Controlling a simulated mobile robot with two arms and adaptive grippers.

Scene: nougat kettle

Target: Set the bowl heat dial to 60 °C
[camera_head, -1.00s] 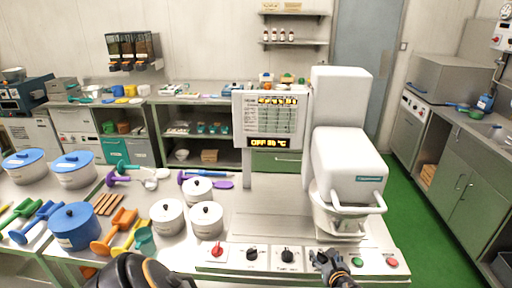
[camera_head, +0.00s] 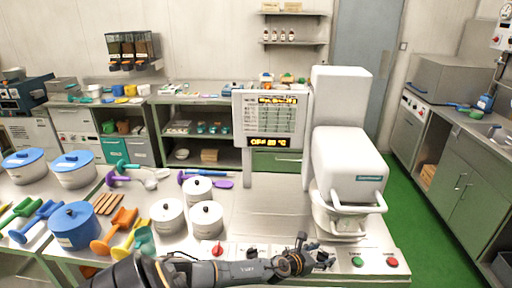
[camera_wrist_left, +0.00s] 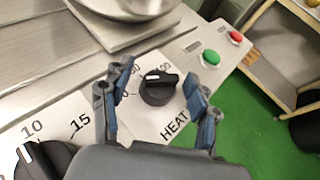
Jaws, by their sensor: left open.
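The bowl heat dial (camera_wrist_left: 158,88) is a black knob with a white mark, on a white plate lettered HEAT with numbers around it. In the left wrist view my left gripper (camera_wrist_left: 150,78) is open, one finger on each side of the dial; I cannot tell whether they touch it. In the head view my left gripper (camera_head: 318,261) is over the front panel and hides the dial. The screen (camera_head: 270,142) above shows OFF and a blurred °C reading. My right gripper is not in view.
A green button (camera_head: 357,261) and a red button (camera_head: 392,262) sit right of the gripper. A red knob (camera_head: 217,250) is at the panel's left end. The white mixer (camera_head: 345,160) stands behind. White pots (camera_head: 206,219) stand to the left.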

